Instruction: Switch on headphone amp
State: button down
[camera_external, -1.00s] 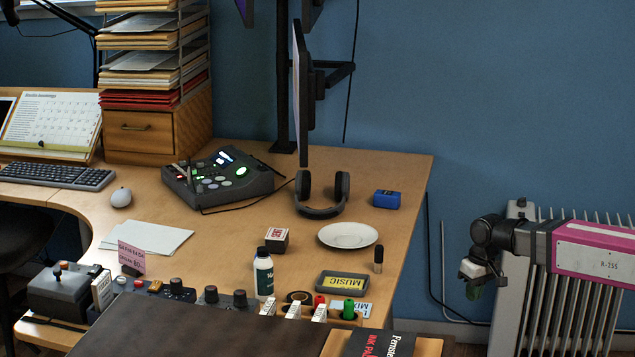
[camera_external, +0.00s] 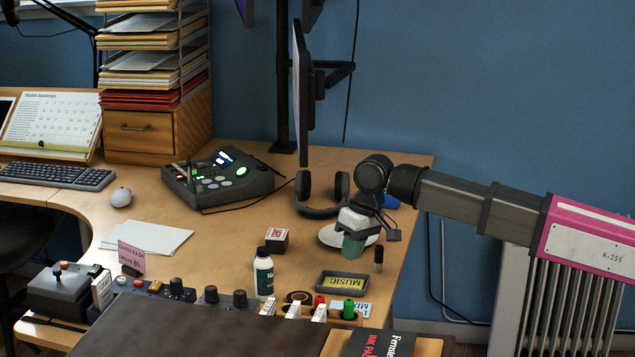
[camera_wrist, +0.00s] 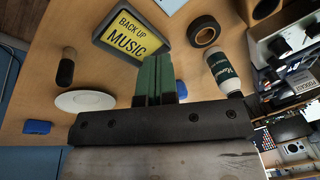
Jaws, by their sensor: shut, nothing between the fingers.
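No label reading headphone amp is legible, so I cannot tell for sure which device it is. A low dark unit with knobs and small switches (camera_external: 172,291) and a grey box with an orange-topped control (camera_external: 65,290) stand along the desk's front left. A control unit (camera_wrist: 282,45) with knobs shows at the upper right of the wrist view. My gripper (camera_external: 352,247) is shut and empty, with green fingers pointing down above the white plate (camera_external: 331,236). In the wrist view my gripper's fingers (camera_wrist: 160,75) are together, touching nothing I can see.
Near my gripper are the headphones (camera_external: 321,207), a small dark cylinder (camera_external: 378,258), the MUSIC tray (camera_external: 342,281), a white bottle (camera_external: 263,274) and a small box (camera_external: 275,239). A lit mixer (camera_external: 218,180) stands farther back. A monitor (camera_external: 300,95) rises behind the headphones.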

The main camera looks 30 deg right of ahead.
jog(key=s+a+r+n, duration=0.2)
jog(key=a+r, duration=0.1)
jog(key=a, duration=0.7)
jog(key=s+a+r+n+t, duration=0.1)
jog(key=s+a+r, duration=0.1)
jog(key=a, duration=0.7)
jog(key=s+a+r+n, duration=0.2)
jog(key=s+a+r, duration=0.1)
jog(key=a, duration=0.7)
jog(key=shift+a+r+n+t, duration=0.3)
jog(key=shift+a+r, duration=0.05)
jog(key=shift+r, duration=0.35)
jog(key=shift+s, duration=0.1)
jog(key=x, duration=0.4)
jog(key=d+x, duration=0.1)
jog(key=x, duration=0.8)
jog(key=shift+s+d+f, duration=0.15)
jog(key=shift+s+f, duration=0.05)
jog(key=shift+f, duration=0.45)
